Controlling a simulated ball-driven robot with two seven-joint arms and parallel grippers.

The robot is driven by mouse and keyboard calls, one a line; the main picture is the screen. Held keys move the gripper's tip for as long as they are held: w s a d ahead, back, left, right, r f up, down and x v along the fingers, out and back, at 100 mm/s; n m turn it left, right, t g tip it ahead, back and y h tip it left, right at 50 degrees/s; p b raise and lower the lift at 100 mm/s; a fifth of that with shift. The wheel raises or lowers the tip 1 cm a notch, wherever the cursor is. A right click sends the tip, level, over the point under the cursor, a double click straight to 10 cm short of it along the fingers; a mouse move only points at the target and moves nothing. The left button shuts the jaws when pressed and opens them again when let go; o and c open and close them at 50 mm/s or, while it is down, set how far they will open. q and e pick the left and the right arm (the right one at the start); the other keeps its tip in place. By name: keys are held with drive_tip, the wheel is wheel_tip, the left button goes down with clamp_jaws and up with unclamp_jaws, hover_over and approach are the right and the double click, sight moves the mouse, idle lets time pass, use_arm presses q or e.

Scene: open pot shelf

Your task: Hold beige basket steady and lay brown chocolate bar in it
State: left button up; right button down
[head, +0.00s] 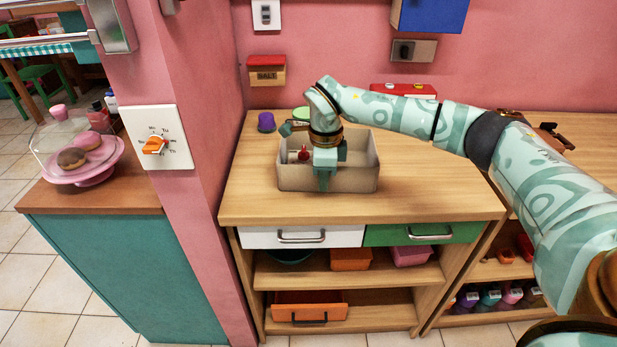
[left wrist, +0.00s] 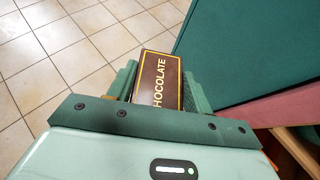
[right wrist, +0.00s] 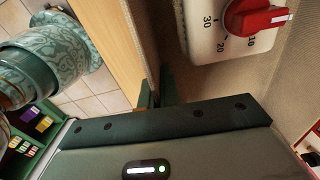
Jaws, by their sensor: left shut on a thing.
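The beige basket (head: 360,182) stands on the wooden counter. My right gripper (head: 324,178) reaches down at its front wall. In the right wrist view, my right fingers (right wrist: 158,92) sit close together on either side of the basket's thin wall (right wrist: 142,35), shut on it. The brown chocolate bar (left wrist: 158,80), with yellow lettering, is between the fingers of my left gripper (left wrist: 158,88), which is shut on it. The bar is over the tiled floor in that view, away from the basket. The left gripper and bar do not show in the head view.
A white timer with a red knob (right wrist: 255,17) lies inside the basket; its knob shows in the head view (head: 304,154). A purple cup (head: 266,122) stands behind left. The counter's left front (head: 250,195) is clear. A pink wall end (head: 190,130) divides it from the teal cabinet (head: 120,265).

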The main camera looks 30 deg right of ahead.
drive_tip(key=c, duration=1.6)
unclamp_jaws()
drive_tip(key=shift+o, duration=0.2)
